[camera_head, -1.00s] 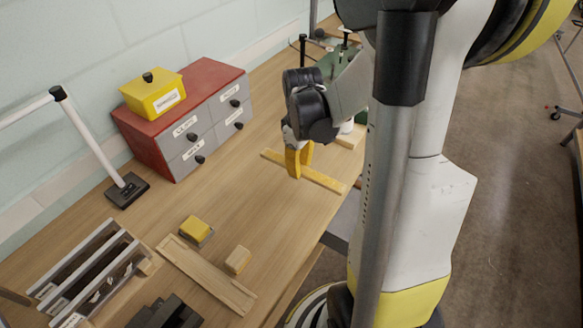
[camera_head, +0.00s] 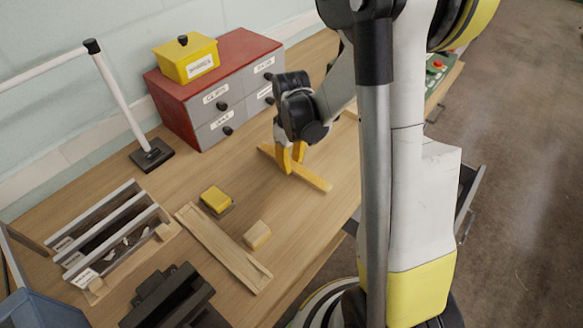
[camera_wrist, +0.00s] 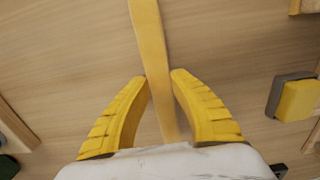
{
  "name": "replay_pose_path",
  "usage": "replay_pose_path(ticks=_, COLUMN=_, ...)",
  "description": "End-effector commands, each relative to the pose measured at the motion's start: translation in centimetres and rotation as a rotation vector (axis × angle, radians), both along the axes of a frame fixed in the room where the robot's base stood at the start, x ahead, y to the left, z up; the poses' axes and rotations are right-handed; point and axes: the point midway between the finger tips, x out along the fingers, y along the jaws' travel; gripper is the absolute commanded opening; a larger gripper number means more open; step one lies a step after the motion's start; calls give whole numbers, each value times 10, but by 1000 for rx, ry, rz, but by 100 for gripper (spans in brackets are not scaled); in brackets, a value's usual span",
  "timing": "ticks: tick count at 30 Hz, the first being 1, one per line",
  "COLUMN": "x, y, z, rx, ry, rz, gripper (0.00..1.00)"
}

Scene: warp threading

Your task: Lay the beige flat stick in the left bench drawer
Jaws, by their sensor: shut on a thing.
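The beige flat stick (camera_head: 315,180) is at the bench top, right of the middle, slanting from upper left to lower right. My gripper (camera_head: 291,163) points down at it, with its yellow fingers on either side of the stick near its middle. In the wrist view the stick (camera_wrist: 151,45) runs between the fingertips of my gripper (camera_wrist: 160,77), which is shut on it. I cannot tell whether the stick touches the bench. An open grey drawer (camera_head: 473,196) juts from the bench's right side, mostly hidden by my arm; I cannot tell if it is the left one.
A red cabinet (camera_head: 172,104) with grey drawers carries a yellow box (camera_head: 186,62). A yellow-topped block (camera_head: 216,199), a wooden block (camera_head: 257,235), a long wooden tray (camera_head: 222,246) and a slotted rack (camera_head: 112,237) are nearer. Bench around the stick is mostly clear.

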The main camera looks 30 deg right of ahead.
Motion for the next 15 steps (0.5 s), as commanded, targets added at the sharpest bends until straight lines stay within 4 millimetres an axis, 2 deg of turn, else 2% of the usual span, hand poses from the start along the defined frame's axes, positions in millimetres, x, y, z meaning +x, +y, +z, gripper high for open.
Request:
replay_pose_path(ticks=1, x=0, y=0, z=-11, rx=0, ry=0, rz=0, gripper=0)
replay_pose_path(ticks=2, x=0, y=0, z=-14, rx=0, ry=0, rz=0, gripper=0)
replay_pose_path(ticks=13, x=0, y=0, z=-17, rx=0, ry=0, rz=0, gripper=0)
replay_pose_path(ticks=14, x=0, y=0, z=-17, rx=0, ry=0, rz=0, gripper=32)
replay_pose_path(ticks=15, x=0, y=0, z=-16, rx=0, ry=0, rz=0, gripper=45)
